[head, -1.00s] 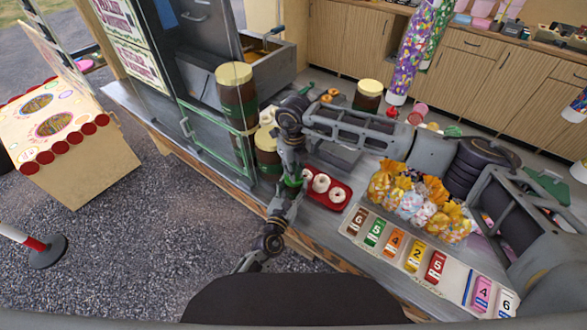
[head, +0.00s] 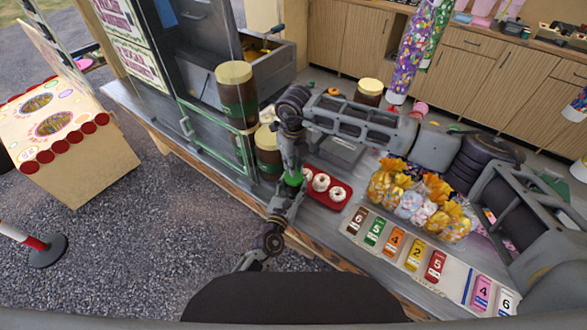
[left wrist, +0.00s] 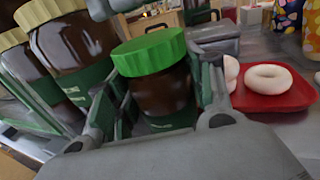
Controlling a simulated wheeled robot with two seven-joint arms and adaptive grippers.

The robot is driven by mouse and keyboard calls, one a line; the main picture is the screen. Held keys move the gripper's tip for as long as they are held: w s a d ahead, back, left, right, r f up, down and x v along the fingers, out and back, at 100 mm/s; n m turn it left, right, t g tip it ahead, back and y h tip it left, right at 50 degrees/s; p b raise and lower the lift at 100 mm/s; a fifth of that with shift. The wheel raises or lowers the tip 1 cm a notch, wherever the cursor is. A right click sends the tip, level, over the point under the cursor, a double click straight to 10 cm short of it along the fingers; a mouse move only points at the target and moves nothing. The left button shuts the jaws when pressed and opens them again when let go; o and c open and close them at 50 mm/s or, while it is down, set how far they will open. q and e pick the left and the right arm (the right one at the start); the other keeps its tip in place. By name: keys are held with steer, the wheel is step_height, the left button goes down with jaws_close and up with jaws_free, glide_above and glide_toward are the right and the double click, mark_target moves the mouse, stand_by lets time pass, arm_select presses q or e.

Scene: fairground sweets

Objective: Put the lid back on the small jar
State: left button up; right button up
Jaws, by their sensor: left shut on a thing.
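The small jar (left wrist: 160,97) has brown contents and a green label, and stands upright in the left wrist view. Its green ribbed lid (left wrist: 148,54) sits level on its top; I cannot tell how tightly. The lid also shows in the head view (head: 293,178), partly hidden by my arms. My left gripper (left wrist: 160,112) is shut on the jar's sides, one finger on each side below the lid. My right arm comes in from the right, and its gripper (head: 291,155) is above the lid in the head view. Its fingertips are not clear.
Tall jars with cream lids (head: 233,75) stand left of the small jar. A red tray (head: 346,203) with white doughnuts is close on its right. Wrapped sweets bags (head: 415,200) and number cards (head: 395,241) lie further right. A green-framed glass case (head: 185,127) is at the left.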

stand_by(0.3)
arm_select(q)
steer(key=o, duration=1.5)
steer(key=shift+v, duration=6)
